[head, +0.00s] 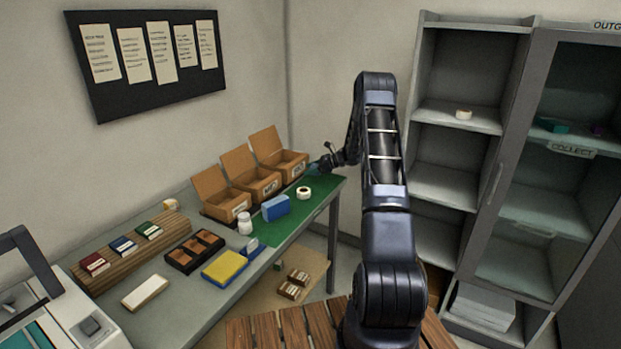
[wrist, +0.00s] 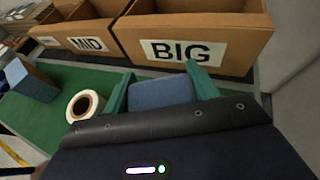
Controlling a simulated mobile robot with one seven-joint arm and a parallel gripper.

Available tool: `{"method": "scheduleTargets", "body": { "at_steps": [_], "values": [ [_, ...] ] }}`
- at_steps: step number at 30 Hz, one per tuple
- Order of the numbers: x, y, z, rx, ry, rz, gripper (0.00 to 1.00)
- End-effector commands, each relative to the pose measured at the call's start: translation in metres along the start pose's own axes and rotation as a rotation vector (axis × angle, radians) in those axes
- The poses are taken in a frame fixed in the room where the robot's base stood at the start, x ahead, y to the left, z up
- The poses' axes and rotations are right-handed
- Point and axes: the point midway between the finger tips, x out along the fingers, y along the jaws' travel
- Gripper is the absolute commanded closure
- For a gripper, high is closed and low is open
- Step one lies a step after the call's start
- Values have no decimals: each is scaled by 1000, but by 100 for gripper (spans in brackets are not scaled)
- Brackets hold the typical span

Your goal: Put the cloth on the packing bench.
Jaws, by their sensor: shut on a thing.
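My gripper (head: 326,163) is at the far right end of the packing bench (head: 185,300), by the green mat (head: 285,226). In the wrist view its teal fingers (wrist: 160,82) are shut on a folded blue cloth (wrist: 161,94), close in front of the box marked BIG (wrist: 200,40). The cloth is over the mat; whether it touches the mat I cannot tell. In the head view the cloth is too small to make out clearly.
A white tape roll (head: 303,192) and a blue block (head: 275,207) are on the mat left of my gripper. Open cardboard boxes (head: 256,183) line the back. A white jar (head: 245,223) and a yellow sponge (head: 224,268) stand farther left. Shelves (head: 455,145) are at right.

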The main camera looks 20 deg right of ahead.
Motion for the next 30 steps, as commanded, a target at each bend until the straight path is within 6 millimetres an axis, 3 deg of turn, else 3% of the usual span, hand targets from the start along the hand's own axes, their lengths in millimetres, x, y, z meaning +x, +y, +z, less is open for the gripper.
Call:
{"method": "scheduleTargets", "body": {
  "at_steps": [12, 23, 24, 27, 30],
  "values": [
    [16, 0, -39, -1, 0, 1, 63],
    [17, 0, -42, -1, 0, 1, 63],
    [17, 0, -41, -1, 0, 0, 36],
    [17, 0, -41, -1, 0, 0, 20],
    [17, 0, -41, -1, 0, 0, 20]
  ]
}}
